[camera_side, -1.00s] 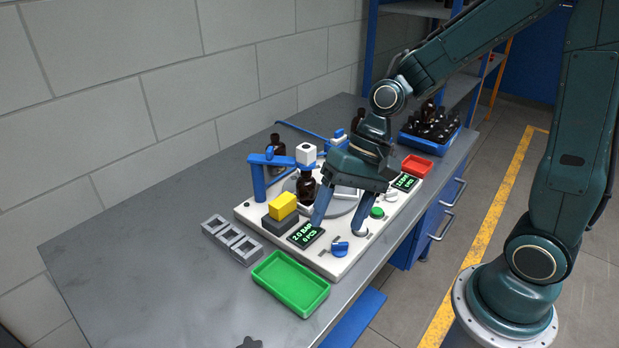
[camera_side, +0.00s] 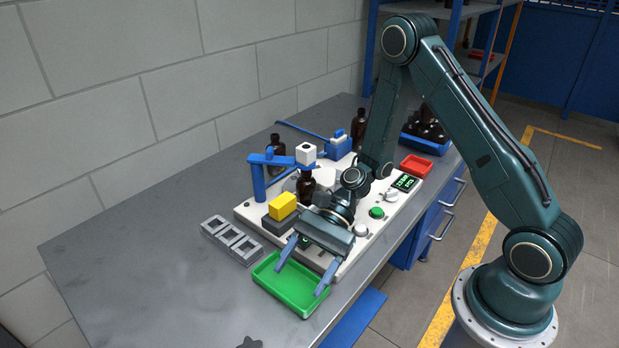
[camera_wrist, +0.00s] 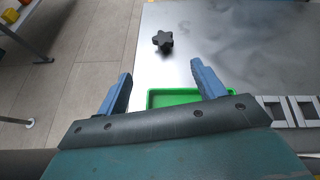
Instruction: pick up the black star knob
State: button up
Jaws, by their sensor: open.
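In the side view the knob (camera_side: 249,343) shows only partly at the bottom edge of the picture. My gripper (camera_side: 299,280) is open and empty, with its fingers over the green tray. In the wrist view both blue fingers of my gripper (camera_wrist: 160,84) are wide apart with nothing between them. The knob is clear of the fingers.
The green tray (camera_side: 312,313) lies below my fingers, between my gripper and the knob. A grey slotted holder (camera_side: 232,241) stands left of it. The white machine plate (camera_side: 243,213) with bottles and a yellow block (camera_side: 283,206) is behind. The table around the knob is clear.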

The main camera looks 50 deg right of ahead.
jog(key=shift+w+a+f+m+y, duration=0.15)
jog(key=shift+f+m+y, duration=0.2)
jog(key=shift+m, duration=0.2)
jog(key=shift+a+f+m+y, duration=0.15)
jog(key=shift+f+m+y, duration=0.1)
jog(key=shift+f+m, duration=0.25)
jog(key=shift+a, duration=0.15)
send_near(255, 342)
jog(key=shift+x, duration=2.2)
jog(key=shift+a+r, duration=0.1)
jog(key=shift+r, duration=0.05)
jog(key=shift+x, duration=2.7)
jog(key=c, duration=1.1)
jog(key=shift+r, duration=0.2)
